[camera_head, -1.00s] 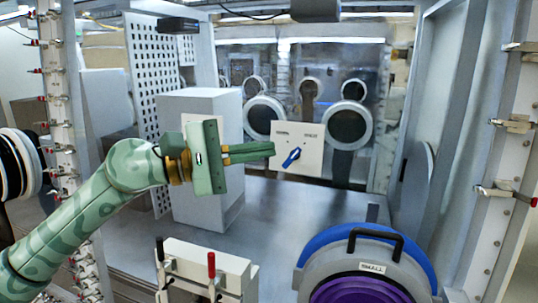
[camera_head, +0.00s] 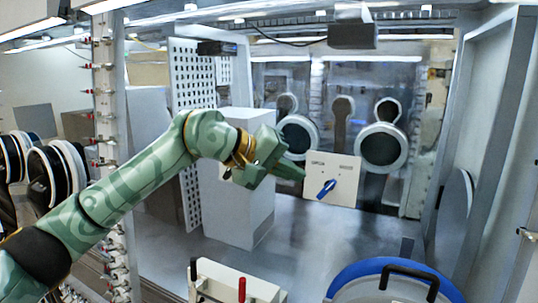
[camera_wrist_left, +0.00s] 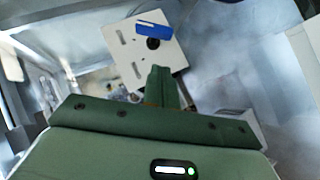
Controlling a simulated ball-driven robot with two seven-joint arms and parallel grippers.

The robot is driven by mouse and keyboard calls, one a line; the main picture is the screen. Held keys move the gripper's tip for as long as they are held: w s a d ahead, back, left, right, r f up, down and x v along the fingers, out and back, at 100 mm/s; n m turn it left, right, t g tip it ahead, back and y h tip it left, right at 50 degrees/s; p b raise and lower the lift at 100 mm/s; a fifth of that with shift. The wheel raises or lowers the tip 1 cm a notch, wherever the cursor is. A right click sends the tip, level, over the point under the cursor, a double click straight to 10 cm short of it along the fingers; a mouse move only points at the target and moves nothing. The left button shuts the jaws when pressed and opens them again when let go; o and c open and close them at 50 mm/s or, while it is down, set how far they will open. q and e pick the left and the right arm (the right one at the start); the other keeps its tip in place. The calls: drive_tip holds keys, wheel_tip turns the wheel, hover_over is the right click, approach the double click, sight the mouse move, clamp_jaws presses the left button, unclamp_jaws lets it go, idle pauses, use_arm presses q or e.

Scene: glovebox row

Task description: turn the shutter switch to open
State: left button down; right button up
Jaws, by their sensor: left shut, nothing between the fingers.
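The shutter switch is a blue handle (camera_head: 326,189) on a white panel (camera_head: 345,184) in the middle of the head view. The handle is tilted, its upper end toward the right. Two small labels stand along the panel's top; their words are too small to read surely. My left gripper (camera_head: 301,174) is shut and empty, its fingertips just left of the panel. I cannot tell whether they touch it. In the left wrist view the blue handle (camera_wrist_left: 153,29) and panel (camera_wrist_left: 139,58) lie beyond the closed fingers (camera_wrist_left: 160,72). My right gripper is not in view.
A grey box (camera_head: 241,205) stands behind my left arm, beside a perforated panel (camera_head: 192,90). Round glove ports (camera_head: 381,148) line the back wall. A blue-rimmed round lid with a black handle (camera_head: 398,275) and a white block with red and black levers (camera_head: 235,284) are in front.

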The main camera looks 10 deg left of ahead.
sight(326, 189)
use_arm(q)
drive_tip(key=d+f, duration=0.1)
drive_tip(key=s+d+f, duration=0.1)
drive_tip(key=shift+s+d+p, duration=0.15)
drive_tip(key=shift+d+p, duration=0.15)
drive_tip(key=shift+p, duration=0.05)
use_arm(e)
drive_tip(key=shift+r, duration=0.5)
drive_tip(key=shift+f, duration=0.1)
